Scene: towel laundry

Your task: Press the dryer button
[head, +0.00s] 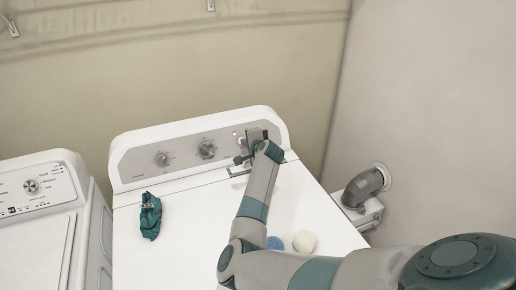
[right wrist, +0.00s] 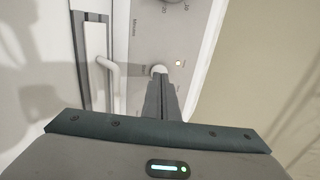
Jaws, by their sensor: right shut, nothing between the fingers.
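The white dryer (head: 190,230) stands in the middle of the head view, with a grey control panel (head: 185,157) and two knobs along its back. My right gripper (head: 243,143) is at the right part of this panel and partly hides it. In the right wrist view, the right gripper's fingers (right wrist: 161,82) are shut and empty, and point at a round white button (right wrist: 158,69). The fingertips overlap the button's lower edge; I cannot tell whether they touch or press it. A small light (right wrist: 178,63) glows beside the button. My left gripper is not in view.
A crumpled teal cloth (head: 150,215) lies on the dryer's left top. A blue ball (head: 274,243) and a white ball (head: 304,241) lie by my right arm. A second white machine (head: 38,225) stands at left. A grey pipe elbow (head: 362,187) meets the right wall.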

